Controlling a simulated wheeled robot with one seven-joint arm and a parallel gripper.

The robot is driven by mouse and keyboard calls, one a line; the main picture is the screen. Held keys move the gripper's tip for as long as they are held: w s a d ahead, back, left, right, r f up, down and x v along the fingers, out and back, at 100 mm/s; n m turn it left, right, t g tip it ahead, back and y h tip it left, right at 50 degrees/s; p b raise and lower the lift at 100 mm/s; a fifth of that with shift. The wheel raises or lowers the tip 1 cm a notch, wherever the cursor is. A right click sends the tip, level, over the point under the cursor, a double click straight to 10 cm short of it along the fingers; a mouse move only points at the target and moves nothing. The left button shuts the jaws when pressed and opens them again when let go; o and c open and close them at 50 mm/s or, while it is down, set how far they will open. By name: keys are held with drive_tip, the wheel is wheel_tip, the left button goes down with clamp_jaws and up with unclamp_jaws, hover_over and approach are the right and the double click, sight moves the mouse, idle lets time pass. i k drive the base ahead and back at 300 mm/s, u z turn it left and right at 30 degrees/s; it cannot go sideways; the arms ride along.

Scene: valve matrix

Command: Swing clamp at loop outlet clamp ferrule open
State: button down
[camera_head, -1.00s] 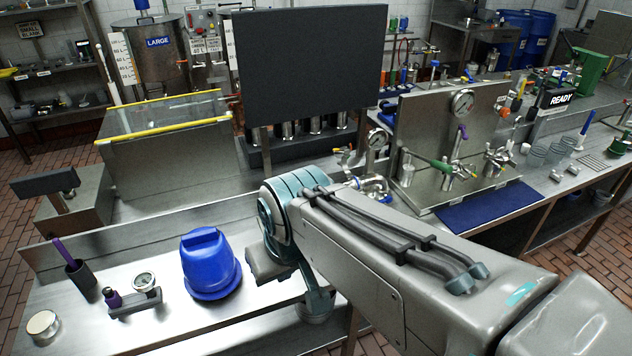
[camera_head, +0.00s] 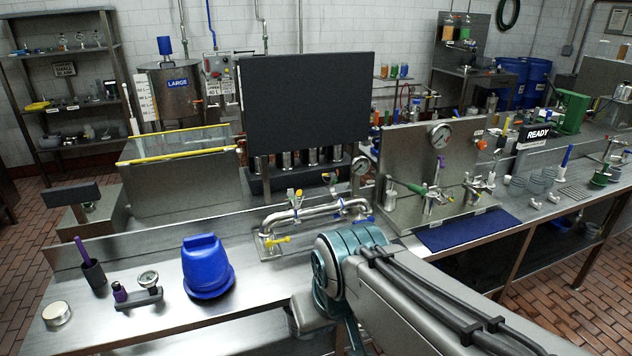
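A steel pipe loop (camera_head: 315,215) with valves and fittings stands at the back of the bench, in the middle of the head view. It has a yellow handle (camera_head: 279,240) at its lower left end and another yellow handle (camera_head: 298,196) on top. Blue parts show at its right end. The clamp at the outlet ferrule is too small to make out. My arm reaches in from the lower right, in front of the loop and apart from it in the picture. My gripper's fingers are not in view.
A blue bucket-like container (camera_head: 207,266) stands on the bench left of my arm. A small gauge (camera_head: 148,279), a dark cup (camera_head: 94,273) and a round tin (camera_head: 57,313) lie farther left. A dark panel (camera_head: 305,95) rises behind. A steel valve panel (camera_head: 400,165) stands to the right.

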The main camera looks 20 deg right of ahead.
sight(291, 199)
drive_tip(key=z, duration=0.55)
drive_tip(key=i, duration=1.2)
drive_tip(key=u, duration=0.55)
